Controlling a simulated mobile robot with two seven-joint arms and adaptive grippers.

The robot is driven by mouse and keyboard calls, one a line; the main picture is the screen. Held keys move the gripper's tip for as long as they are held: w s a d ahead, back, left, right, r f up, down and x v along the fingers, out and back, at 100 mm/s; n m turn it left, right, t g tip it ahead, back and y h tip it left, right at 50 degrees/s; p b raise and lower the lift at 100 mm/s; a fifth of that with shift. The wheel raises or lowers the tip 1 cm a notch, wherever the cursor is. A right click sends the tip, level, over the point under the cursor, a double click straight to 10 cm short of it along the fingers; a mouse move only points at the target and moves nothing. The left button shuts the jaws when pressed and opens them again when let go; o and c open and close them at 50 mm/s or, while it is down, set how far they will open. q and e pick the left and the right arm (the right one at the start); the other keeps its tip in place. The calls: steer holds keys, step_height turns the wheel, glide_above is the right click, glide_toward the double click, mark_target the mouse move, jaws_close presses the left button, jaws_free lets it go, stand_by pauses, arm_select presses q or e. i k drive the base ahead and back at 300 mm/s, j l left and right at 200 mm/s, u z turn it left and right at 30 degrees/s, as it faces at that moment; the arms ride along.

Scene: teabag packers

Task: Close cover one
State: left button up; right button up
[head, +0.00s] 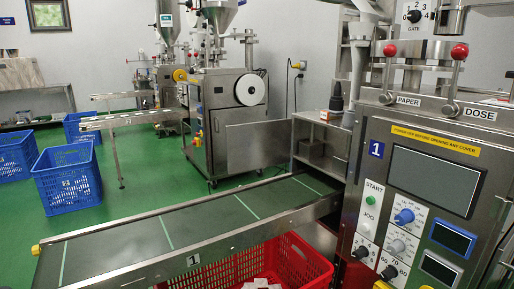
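Machine one, a steel packer, fills the right side, with a blue "1" plate (376,149) on its front. A yellow label (435,139) on it mentions opening any cover. Two levers with red knobs stand above it, marked PAPER (408,100) and DOSE (481,114). I cannot tell which part is cover one, or whether it is open or shut; the machine's top and right side are cut off by the picture edge. Neither of my grippers is in view.
A green conveyor belt (190,219) runs from machine one to the lower left. A red crate (308,262) holding small pale packets stands below it. Blue crates (67,177) stand on the green floor at left. Another packer (224,112) stands behind; a steel panel (258,146) is beside it.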

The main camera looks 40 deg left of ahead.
mark_target(250, 147)
steer(key=k+j+z, duration=0.15)
steer(key=k+j, duration=0.5)
steer(key=k, duration=0.15)
steer(key=k+j+z, duration=0.1)
steer(key=j, duration=0.25)
steer(key=k+j, duration=0.15)
steer(key=j, duration=0.2)
steer(key=k+j+z, duration=0.15)
steer(key=j, duration=0.5)
steer(key=k+j+z, duration=0.15)
steer(key=j, duration=0.6)
steer(key=j+z, duration=0.15)
steer(key=j, duration=0.4)
steer(key=k+j+z, duration=0.1)
steer(key=j, duration=0.45)
steer(key=j+z, duration=0.1)
steer(key=j, duration=0.45)
steer(key=k+j+z, duration=0.1)
steer(key=j, duration=0.45)
steer(key=k+j+z, duration=0.1)
steer(key=j, duration=0.45)
steer(key=k+j+z, duration=0.1)
steer(key=j, duration=0.45)
